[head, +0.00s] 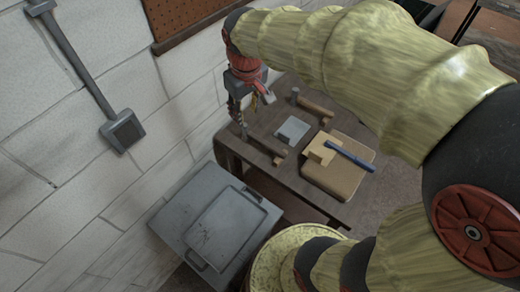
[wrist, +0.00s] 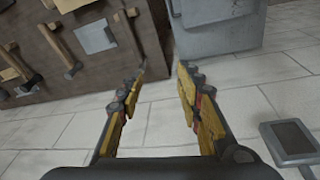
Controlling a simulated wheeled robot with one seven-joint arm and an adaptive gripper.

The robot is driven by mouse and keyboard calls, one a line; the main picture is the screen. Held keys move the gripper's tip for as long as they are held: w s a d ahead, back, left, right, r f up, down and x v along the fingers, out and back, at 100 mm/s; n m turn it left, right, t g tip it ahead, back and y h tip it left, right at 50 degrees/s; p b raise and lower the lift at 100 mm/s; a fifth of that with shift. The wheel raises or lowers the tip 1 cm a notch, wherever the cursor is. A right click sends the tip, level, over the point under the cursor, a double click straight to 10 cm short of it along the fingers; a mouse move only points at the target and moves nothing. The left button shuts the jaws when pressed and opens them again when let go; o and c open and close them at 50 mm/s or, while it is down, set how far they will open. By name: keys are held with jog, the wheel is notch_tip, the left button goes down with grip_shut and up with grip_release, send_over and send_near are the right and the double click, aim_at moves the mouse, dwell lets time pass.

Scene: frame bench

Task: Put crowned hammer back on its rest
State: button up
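My gripper (head: 241,108) hangs over the left end of the dark bench in the head view. In the wrist view its fingers (wrist: 162,70) are apart with nothing between them. A hammer with a wooden handle (head: 317,107) and grey head lies at the bench's far side. Another wooden-handled tool (head: 262,143) lies nearer, left of a grey plate (head: 293,130). A blue bar (head: 351,156) lies across a pale wooden block (head: 319,150) on a tan board. I cannot tell which tool is the crowned hammer, or which piece is its rest.
The tan board (head: 338,182) covers the bench's right part. A grey cabinet (head: 178,213) with a tray-like top (head: 225,228) stands at the near left. A pegboard (head: 185,18) hangs above.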

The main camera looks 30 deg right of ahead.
jog(key=s+a+r+m+t, duration=0.1)
jog(key=s+a, duration=0.1)
jog(key=s, duration=0.5)
jog(key=s+a+r+t, duration=0.2)
jog(key=s, duration=0.6)
jog(key=shift+s+a+m+y, duration=0.25)
jog(key=shift+m+y, duration=0.05)
jog(key=shift+m, duration=0.1)
